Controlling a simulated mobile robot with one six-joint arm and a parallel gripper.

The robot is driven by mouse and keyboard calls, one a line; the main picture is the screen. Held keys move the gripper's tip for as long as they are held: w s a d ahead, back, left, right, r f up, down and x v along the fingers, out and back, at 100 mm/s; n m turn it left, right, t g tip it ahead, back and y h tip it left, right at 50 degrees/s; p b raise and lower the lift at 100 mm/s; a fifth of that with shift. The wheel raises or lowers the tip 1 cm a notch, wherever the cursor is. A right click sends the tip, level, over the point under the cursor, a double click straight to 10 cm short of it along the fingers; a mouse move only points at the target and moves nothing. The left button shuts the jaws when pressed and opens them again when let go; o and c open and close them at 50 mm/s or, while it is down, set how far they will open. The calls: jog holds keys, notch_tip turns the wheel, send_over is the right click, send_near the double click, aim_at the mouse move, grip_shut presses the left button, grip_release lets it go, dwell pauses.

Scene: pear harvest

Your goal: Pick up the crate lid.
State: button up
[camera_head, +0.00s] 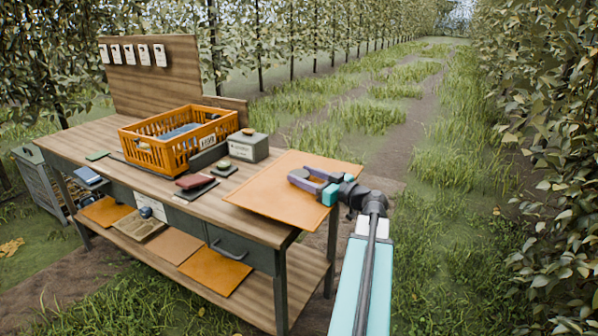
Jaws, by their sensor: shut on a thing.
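The crate lid appears to be the flat, plain orange-tan panel (268,198) at the right end of the bench. It lies roughly level, at or just above the bench top, and one corner juts past the bench's right end. My gripper (300,178) reaches in from the right over the panel and is shut on it. The fingers hide the spot where they grip. I cannot tell whether there is a gap under the panel. The orange slatted crate (150,152) stands open on the bench to the left, with a blue-grey thing inside.
A grey box (247,151) stands behind the panel. A dark red item (196,181) and small dark pads lie left of it. The wooden bench (130,178) has a lower shelf with several flat panels (215,272). Grass to the right is open, then a hedge.

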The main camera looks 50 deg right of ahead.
jog(key=shift+s+a+r, duration=0.1)
jog(key=shift+s+a, duration=0.25)
jog(key=shift+s, duration=0.45)
jog(key=shift+s+a+r, duration=0.1)
jog(key=shift+s+a, duration=0.2)
jog(key=shift+s, duration=0.5)
jog(key=shift+s+a+r, duration=0.1)
jog(key=shift+s+a, duration=0.25)
jog(key=shift+s, duration=0.45)
jog(key=shift+s, duration=0.15)
